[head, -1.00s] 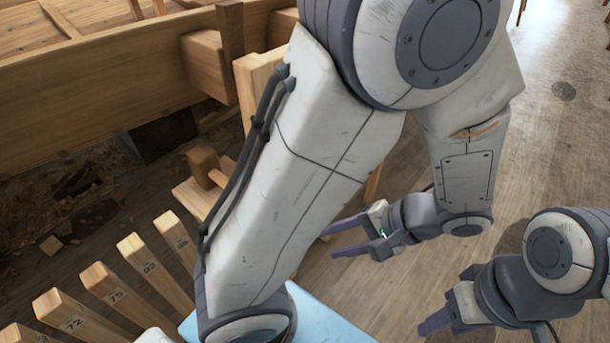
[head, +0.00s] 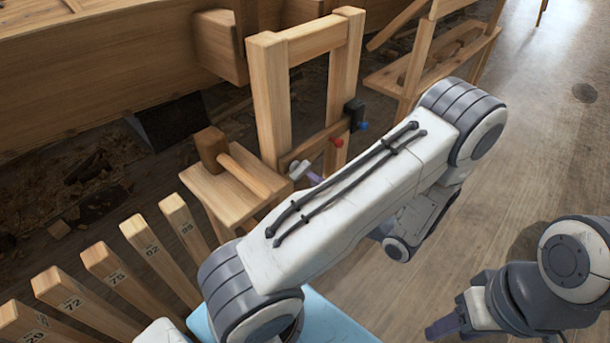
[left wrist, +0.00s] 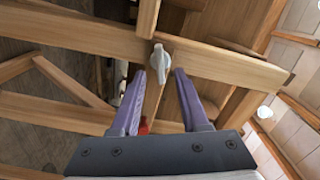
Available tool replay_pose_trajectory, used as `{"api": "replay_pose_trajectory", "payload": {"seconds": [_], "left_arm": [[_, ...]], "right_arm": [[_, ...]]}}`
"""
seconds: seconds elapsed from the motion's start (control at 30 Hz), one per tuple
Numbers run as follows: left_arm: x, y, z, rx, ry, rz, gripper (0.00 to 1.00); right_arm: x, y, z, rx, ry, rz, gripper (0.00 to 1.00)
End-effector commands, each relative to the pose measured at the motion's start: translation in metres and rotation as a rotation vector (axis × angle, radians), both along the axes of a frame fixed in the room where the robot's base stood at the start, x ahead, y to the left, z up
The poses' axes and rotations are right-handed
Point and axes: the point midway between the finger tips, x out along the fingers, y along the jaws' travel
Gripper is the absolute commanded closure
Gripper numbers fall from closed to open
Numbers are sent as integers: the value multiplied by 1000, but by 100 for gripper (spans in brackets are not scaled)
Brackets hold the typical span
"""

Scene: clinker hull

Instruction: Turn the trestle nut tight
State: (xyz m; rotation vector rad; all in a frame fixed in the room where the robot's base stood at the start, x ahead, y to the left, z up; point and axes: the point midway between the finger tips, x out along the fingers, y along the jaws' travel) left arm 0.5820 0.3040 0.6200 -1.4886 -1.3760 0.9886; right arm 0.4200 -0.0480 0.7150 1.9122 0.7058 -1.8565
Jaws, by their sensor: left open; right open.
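The wooden trestle (head: 268,95) stands upright at the centre of the head view. A grey wing nut (left wrist: 159,62) sits on its crossbeam in the left wrist view. A pale piece on the low crossbar, apparently the nut (head: 298,169), shows in the head view. My left gripper (left wrist: 164,76) is open, its two purple fingertips just short of the nut, one to each side. The nut is not gripped. In the head view my left arm covers most of this gripper. My right gripper (head: 440,328) is open, empty and low at the right.
A wooden mallet (head: 212,150) lies on a small stand left of the trestle. Numbered wooden slats (head: 150,245) stand at the lower left. A red knob (head: 337,142) and a black clamp with a blue knob (head: 355,114) are on the trestle. Floor at the right is clear.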

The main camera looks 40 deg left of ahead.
Motion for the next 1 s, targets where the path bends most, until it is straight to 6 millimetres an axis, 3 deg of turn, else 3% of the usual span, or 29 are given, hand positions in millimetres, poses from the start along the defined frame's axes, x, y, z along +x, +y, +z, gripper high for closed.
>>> {"api": "replay_pose_trajectory", "payload": {"seconds": [0.23, 0.63, 0.67, 0.77, 1.0], "left_arm": [[2, 37, 0, 0, 0, 4, 55], [3, 45, 0, 0, 0, 0, 55], [3, 45, 0, 0, 0, 0, 63], [3, 45, 0, 0, 0, 0, 100], [3, 44, 0, 1, 11, 1, 100]], "right_arm": [[0, 0, -6, 0, 0, 0, 50], [0, 0, -6, 0, 0, 0, 50], [0, 0, -6, 0, 0, 0, 50], [0, 0, -6, 0, 0, 0, 50], [0, 0, -5, 0, 0, 0, 50]]}}
